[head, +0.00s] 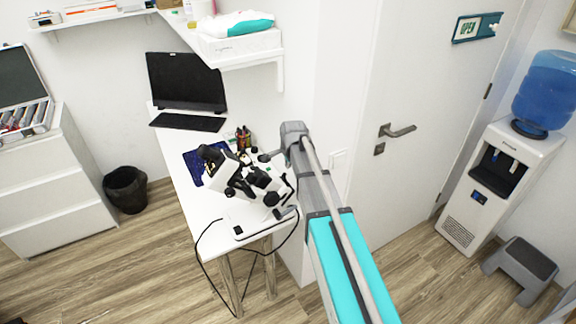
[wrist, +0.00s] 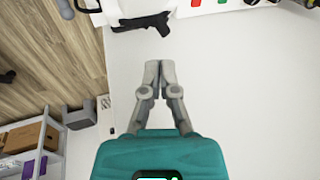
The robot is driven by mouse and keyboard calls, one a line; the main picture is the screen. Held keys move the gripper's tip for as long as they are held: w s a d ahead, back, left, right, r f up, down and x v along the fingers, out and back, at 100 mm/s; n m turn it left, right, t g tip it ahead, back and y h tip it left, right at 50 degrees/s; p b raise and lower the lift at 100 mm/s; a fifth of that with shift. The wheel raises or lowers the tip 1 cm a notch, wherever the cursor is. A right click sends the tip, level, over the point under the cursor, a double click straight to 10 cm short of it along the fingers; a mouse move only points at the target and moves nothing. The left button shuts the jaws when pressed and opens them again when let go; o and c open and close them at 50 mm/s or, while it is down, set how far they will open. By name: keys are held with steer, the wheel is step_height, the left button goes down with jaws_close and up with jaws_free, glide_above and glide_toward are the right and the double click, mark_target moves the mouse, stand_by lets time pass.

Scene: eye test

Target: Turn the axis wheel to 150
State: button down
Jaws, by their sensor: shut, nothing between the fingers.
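A white and black optical instrument (head: 262,180) stands on the narrow white table (head: 198,207). It has several dark round knobs, one of them low on its right side (head: 272,199). I cannot tell which part is the axis wheel, and no scale or number is readable. In the wrist view my gripper (wrist: 153,67) is shut and empty, its grey fingertips together. In the head view my arm reaches up to the right of the instrument, and its fingers are not clearly seen there. In the wrist view a black, lever-like object (wrist: 143,22) lies beyond the fingertips, apart from them.
A shelf with a white box (head: 240,44) hangs above. A door with a handle (head: 398,131) and a water dispenser (head: 500,170) stand right. A black cable hangs off the front.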

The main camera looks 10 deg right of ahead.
mark_target(285, 175)
steer(key=shift+b+x, duration=2.6)
steer(key=shift+x, duration=0.4)
steer(key=shift+s+f, duration=0.1)
steer(key=shift+f+b, duration=0.1)
steer(key=shift+b, duration=0.2)
steer(key=shift+w+a+f+b, duration=0.15)
steer(key=shift+w+a+f, duration=0.1)
steer(key=shift+w, duration=0.25)
steer(key=shift+w+a+f+b, duration=0.15)
steer(key=shift+w+a+f, duration=0.1)
steer(key=shift+w, duration=0.25)
steer(key=shift+r, duration=0.15)
steer(key=shift+s, duration=0.25)
steer(key=shift+s+d+r, duration=0.1)
steer(key=shift+s+d, duration=0.1)
steer(key=shift+s, duration=0.3)
